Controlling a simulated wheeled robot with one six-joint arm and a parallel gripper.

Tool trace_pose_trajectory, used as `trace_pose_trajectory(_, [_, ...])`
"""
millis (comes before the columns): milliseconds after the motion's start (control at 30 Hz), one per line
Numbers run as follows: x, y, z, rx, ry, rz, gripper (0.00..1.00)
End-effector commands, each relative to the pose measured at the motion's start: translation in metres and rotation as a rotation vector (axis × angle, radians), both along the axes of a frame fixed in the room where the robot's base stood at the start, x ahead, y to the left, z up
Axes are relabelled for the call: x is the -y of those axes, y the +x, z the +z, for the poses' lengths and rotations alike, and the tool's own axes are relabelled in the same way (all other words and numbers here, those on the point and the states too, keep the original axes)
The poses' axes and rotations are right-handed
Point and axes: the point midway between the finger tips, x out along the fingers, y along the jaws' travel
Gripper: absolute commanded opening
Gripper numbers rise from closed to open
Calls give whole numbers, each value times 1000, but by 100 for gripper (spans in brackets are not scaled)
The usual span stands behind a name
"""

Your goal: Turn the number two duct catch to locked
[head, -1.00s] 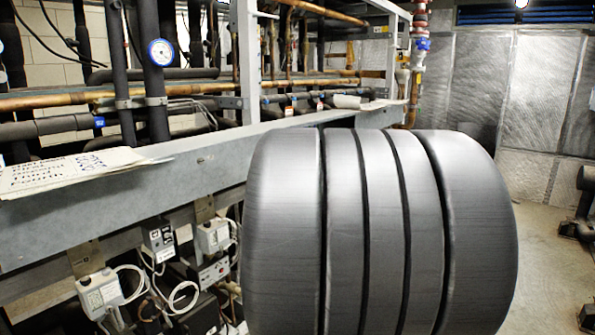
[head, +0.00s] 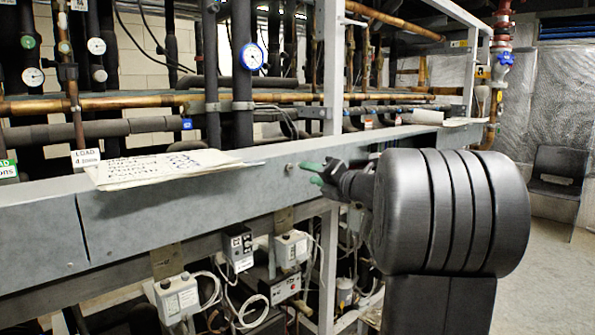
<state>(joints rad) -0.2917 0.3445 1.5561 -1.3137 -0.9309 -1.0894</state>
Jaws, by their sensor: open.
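My gripper (head: 313,173), with greenish fingers, shows left of my dark ribbed arm. It is open and appears empty, in front of the long grey metal beam (head: 210,204). A small round stud or knob (head: 290,166) on the beam face shows just left of the fingertips; the gap between them cannot be judged. I cannot pick out any part as the number two duct catch. My arm hides part of the beam and rack to the right of the gripper.
Papers (head: 165,168) lie on the beam top. Pipes and a blue-rimmed gauge (head: 251,57) stand behind it. Control boxes (head: 292,249) with loose white cables hang below. A blue valve handle (head: 506,58) and a dark chair (head: 556,178) are at right, with open floor.

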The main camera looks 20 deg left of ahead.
Motion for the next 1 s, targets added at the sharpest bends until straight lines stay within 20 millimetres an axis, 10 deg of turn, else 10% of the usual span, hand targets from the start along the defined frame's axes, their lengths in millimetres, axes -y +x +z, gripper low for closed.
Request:
trace_pose_trajectory(300, [-49,20,0,-1,0,1,41])
trace_pose_trajectory(733, [-59,24,0,-2,1,-1,41])
trace_pose_trajectory(1000, [-58,24,0,-2,1,-1,0])
